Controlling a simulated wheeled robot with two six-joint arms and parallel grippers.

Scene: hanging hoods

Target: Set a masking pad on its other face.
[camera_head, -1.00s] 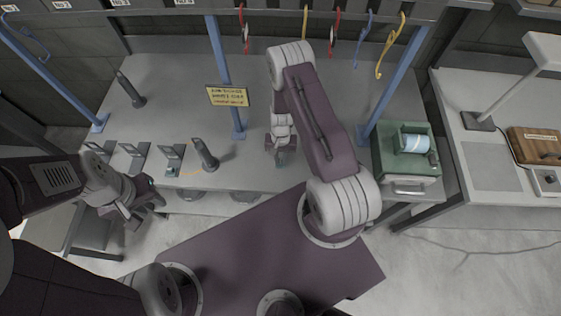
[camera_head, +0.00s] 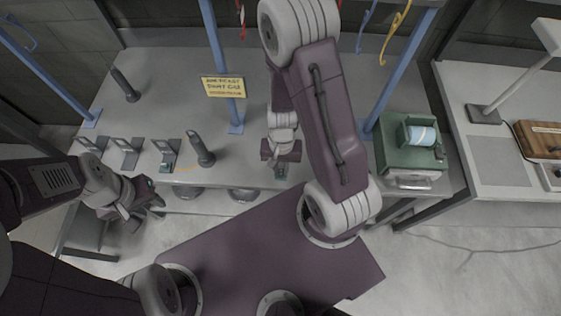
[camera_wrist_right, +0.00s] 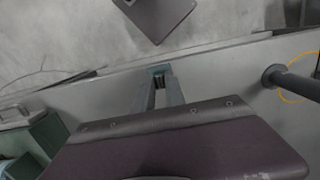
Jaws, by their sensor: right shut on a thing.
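My right gripper (camera_head: 281,166) is at the front edge of the grey bench, near its middle. It is shut on a small teal pad (camera_head: 281,172), which shows at the fingertips. In the right wrist view the fingers (camera_wrist_right: 160,88) point to the bench's edge with the teal pad (camera_wrist_right: 158,69) between their tips. Which face of the pad is up cannot be told. My left gripper (camera_head: 138,208) hangs empty-looking off the bench's front left; its jaw opening is unclear. A small teal patch (camera_head: 168,168) shows by the rightmost small stand.
Several small stands (camera_head: 126,150) line the bench's front left, with a dark upright post (camera_head: 202,153) beside them. Another post (camera_head: 125,86) stands behind. A green box with a roll (camera_head: 408,157) is at the right. Blue uprights (camera_head: 222,60) rise from the bench; coloured hooks hang above.

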